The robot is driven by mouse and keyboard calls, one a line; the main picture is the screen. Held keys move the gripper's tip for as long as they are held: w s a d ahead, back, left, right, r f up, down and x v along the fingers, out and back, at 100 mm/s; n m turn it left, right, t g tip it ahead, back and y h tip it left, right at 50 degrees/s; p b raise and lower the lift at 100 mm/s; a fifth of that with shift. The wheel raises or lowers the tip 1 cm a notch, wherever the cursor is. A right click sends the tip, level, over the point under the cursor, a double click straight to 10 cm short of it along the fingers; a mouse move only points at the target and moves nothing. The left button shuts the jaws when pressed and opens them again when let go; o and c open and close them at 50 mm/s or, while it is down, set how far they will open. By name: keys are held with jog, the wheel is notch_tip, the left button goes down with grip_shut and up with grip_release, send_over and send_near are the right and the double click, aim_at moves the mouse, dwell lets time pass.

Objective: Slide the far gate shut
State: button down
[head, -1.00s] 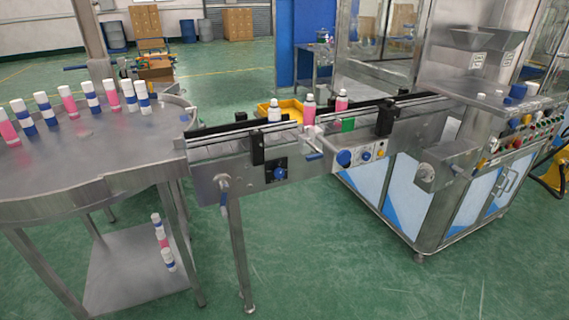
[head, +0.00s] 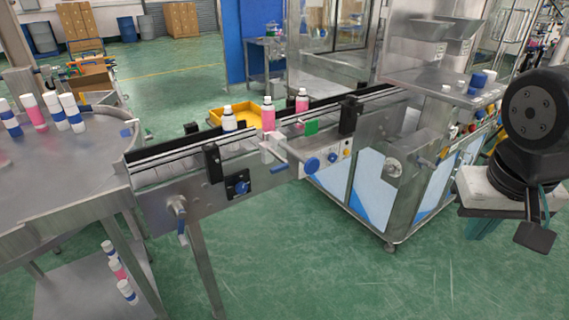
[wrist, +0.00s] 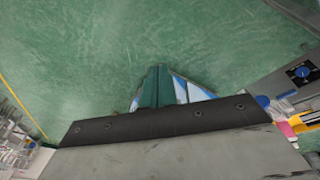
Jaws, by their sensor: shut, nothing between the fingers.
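The conveyor (head: 165,164) runs from the round table up to the steel machine. A small green plate (head: 312,127) stands upright at its near rail, and a pale block (head: 268,154) with a blue-tipped handle (head: 279,169) sits at the near side. I cannot tell for certain which of these is the far gate, or how far it is open. My gripper (head: 484,226) hangs over the floor at the right in the head view, well apart from the conveyor. In the wrist view its teal fingers (wrist: 158,86) are together and empty.
The round table (head: 75,185) with several bottles is at left. Blue knobs (head: 312,164) protrude from the conveyor's front. The green floor in front is clear.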

jog(key=w+a+r+m+t+h, duration=0.15)
jog(key=w+m+t, duration=0.45)
jog(key=w, duration=1.2)
jog(key=w+a+f+m+y, duration=0.1)
jog(key=w+a+f+y, duration=0.2)
jog(key=a, duration=0.7)
jog(key=w+a+f+m+y, duration=0.15)
jog(key=a+f+y, duration=0.3)
jog(key=a, duration=0.45)
jog(key=w+a+f, duration=0.6)
jog(key=w, duration=0.3)
jog(key=shift+w+a+g+y, duration=0.15)
jog(key=shift+g+y, duration=0.15)
jog(key=shift+y, duration=0.1)
